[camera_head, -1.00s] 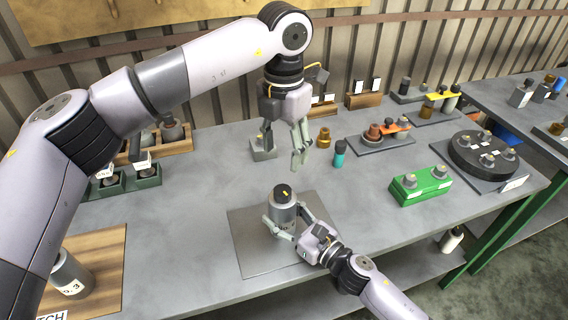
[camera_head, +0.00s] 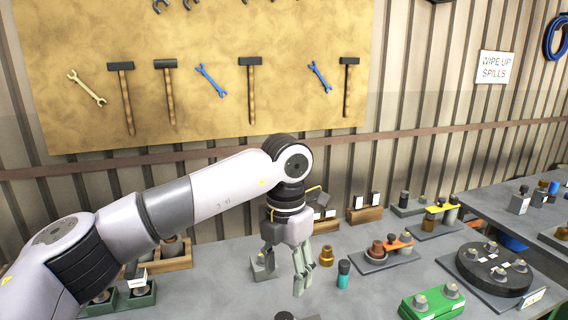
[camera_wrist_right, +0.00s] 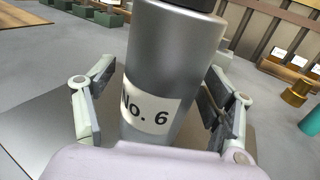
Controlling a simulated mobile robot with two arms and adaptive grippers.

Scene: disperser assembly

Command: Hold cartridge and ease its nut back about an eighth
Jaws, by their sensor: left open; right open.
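The cartridge (camera_wrist_right: 165,60) is a grey metal cylinder with a white "No. 6" label, standing upright in the right wrist view. A dark collar (camera_wrist_right: 197,4) shows at its top, cut off by the frame; I cannot make out the nut. My right gripper (camera_wrist_right: 160,78) is open, with one finger on each side of the cartridge. Gaps seem to show beside it, but contact is unclear. In the head view only a dark top (camera_head: 285,316), likely the cartridge's, shows at the bottom edge. My left gripper (camera_head: 285,274) is open and empty above the bench, behind that top.
A brass fitting (camera_head: 326,256) and a teal-bodied bottle (camera_head: 343,275) stand right of my left gripper. A small grey block (camera_head: 263,267) is just behind it. A green fixture (camera_head: 432,302) and a round black holder (camera_head: 494,268) are further right. A tool board (camera_head: 200,110) hangs behind.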

